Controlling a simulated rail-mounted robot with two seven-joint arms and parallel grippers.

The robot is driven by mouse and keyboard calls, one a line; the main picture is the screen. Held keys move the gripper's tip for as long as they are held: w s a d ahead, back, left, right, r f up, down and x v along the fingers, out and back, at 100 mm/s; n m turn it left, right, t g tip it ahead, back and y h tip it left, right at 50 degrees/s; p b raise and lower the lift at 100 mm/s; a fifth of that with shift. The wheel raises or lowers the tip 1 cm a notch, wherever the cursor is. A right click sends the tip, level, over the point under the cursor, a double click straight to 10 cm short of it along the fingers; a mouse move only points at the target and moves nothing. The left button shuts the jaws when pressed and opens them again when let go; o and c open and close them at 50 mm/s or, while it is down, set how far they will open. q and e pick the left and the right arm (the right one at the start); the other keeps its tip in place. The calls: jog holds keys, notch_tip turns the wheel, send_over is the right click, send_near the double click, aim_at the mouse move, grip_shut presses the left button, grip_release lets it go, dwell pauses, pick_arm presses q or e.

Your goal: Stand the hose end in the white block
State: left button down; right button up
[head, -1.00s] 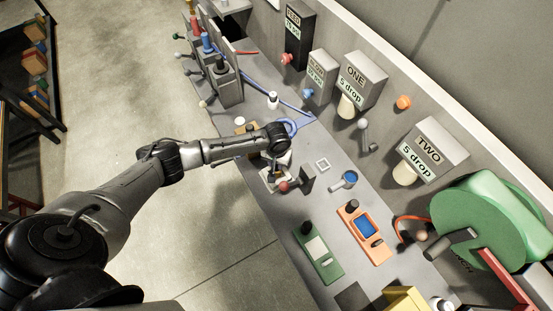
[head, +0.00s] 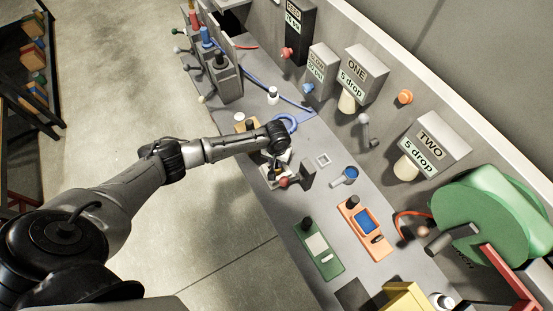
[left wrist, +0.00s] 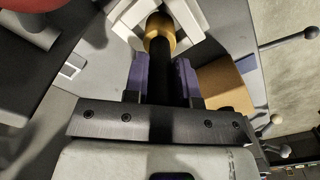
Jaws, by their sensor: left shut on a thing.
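My left gripper (left wrist: 160,85) is shut on the black hose (left wrist: 165,75), which runs between its purple finger pads. The hose's brass-coloured end (left wrist: 158,31) sticks out beyond the fingertips. It is at the white block (left wrist: 193,18), whose walls show on both sides of it. I cannot tell whether the end is inside the block or just above it. In the head view my left gripper (head: 274,168) points down at the bench, and its wrist hides most of the hose and block. My right gripper is not in view.
A lever with a red knob (head: 283,182) stands close to the gripper. A tan box (head: 240,126) and a blue ring (head: 285,122) lie behind the arm.

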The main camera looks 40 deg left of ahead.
pick_arm(q)
jog(key=shift+f, duration=0.5)
jog(key=c, duration=0.8)
grip_release()
jog(key=shift+c, duration=0.2)
